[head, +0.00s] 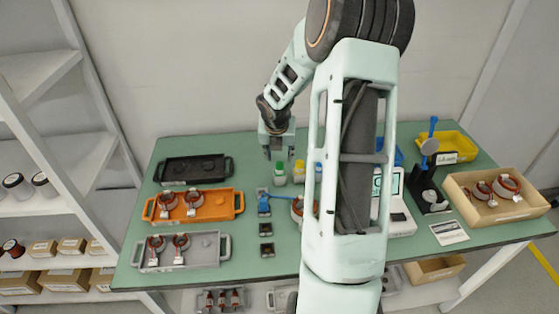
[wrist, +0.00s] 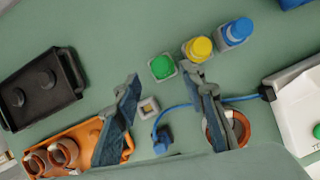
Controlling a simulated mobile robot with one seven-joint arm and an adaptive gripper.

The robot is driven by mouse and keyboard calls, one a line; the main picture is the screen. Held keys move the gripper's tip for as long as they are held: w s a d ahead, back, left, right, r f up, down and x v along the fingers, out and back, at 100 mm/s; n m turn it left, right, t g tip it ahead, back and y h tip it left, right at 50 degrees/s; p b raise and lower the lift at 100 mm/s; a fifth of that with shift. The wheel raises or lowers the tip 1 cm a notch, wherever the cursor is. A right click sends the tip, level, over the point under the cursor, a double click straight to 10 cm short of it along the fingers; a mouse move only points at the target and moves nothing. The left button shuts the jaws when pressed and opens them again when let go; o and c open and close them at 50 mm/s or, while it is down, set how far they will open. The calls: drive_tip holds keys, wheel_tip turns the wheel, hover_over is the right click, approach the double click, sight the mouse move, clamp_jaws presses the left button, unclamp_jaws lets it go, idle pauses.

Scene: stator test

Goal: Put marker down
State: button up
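A green marker (head: 279,168) stands upright in a small grey holder on the green table; it also shows in the wrist view (wrist: 162,67). A yellow marker (wrist: 198,48) and a blue marker (wrist: 236,31) stand in similar holders to its right. My gripper (head: 277,150) points down just behind and above the green marker in the head view. In the wrist view my gripper (wrist: 163,78) has its two fingers spread wide, with nothing held. The green marker shows between and beyond the fingertips. The right finger partly overlaps the yellow marker's holder.
On the left are a black tray (head: 193,169), an orange tray (head: 231,208) and a grey tray (head: 205,252) with stators. A blue cabled tool (wrist: 161,142) lies near small square holders. A white device (head: 401,221) and a wooden box (head: 468,203) stand right.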

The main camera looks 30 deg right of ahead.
drive_tip(key=v, duration=0.5)
drive_tip(key=shift+s+r+p, duration=0.15)
drive_tip(key=shift+r+p, duration=0.15)
drive_tip(key=shift+r, duration=0.05)
drive_tip(key=shift+a, duration=0.15)
